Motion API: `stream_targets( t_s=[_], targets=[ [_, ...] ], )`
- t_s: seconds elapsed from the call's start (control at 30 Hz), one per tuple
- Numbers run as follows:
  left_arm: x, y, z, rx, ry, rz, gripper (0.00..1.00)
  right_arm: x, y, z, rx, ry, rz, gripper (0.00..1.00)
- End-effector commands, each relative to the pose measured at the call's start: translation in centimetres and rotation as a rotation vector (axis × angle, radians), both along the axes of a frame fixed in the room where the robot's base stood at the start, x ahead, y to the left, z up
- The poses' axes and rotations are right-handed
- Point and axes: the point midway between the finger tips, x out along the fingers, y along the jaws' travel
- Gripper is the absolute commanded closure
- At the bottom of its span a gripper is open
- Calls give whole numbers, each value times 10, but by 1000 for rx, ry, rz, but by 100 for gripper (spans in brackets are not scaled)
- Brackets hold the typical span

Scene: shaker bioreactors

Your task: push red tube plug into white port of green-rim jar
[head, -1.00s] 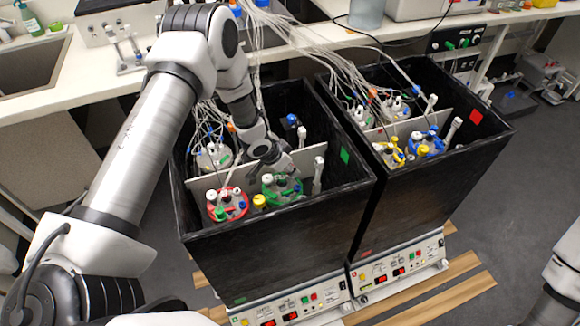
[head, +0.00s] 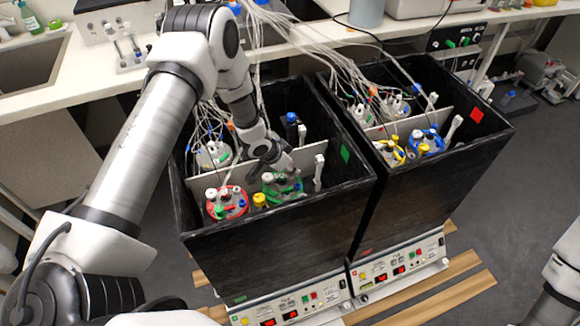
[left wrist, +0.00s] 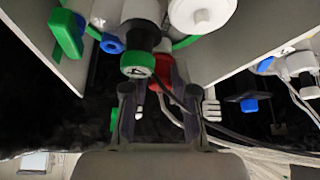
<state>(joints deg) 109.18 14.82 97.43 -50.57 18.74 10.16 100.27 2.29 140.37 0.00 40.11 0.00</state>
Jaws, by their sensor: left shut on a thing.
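The green-rim jar (head: 282,190) stands in the left black box, at its front right. My left gripper (head: 276,164) is low over this jar, pointing down at its lid and covering part of it. In the left wrist view, a red piece (left wrist: 168,72), which looks like the red tube plug, shows between the two fingers (left wrist: 159,98) of my left gripper, which is shut on it. My right gripper is out of view.
A red-rim jar (head: 226,204) and a yellow cap (head: 260,200) stand left of the green-rim jar. A pale divider (head: 310,155) runs behind it. The black box wall (head: 300,222) rises in front. Many tubes hang from above. A second box (head: 440,180) stands at right.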

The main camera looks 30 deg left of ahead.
Motion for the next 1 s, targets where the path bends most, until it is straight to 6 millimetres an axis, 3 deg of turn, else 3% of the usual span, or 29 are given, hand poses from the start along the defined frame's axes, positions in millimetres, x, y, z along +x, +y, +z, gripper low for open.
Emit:
stream_targets(
  t_s=[0.37,0.4,0.47,0.8,1.0],
  targets=[
    [0,0,-4,0,0,0,89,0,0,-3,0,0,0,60],
    [0,0,-4,0,0,0,66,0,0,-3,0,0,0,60],
    [0,0,-4,0,0,0,45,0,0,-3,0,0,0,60],
    [-1,1,-3,0,0,1,44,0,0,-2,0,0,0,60],
    [-14,7,24,-3,-1,3,44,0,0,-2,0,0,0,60]
  ],
)
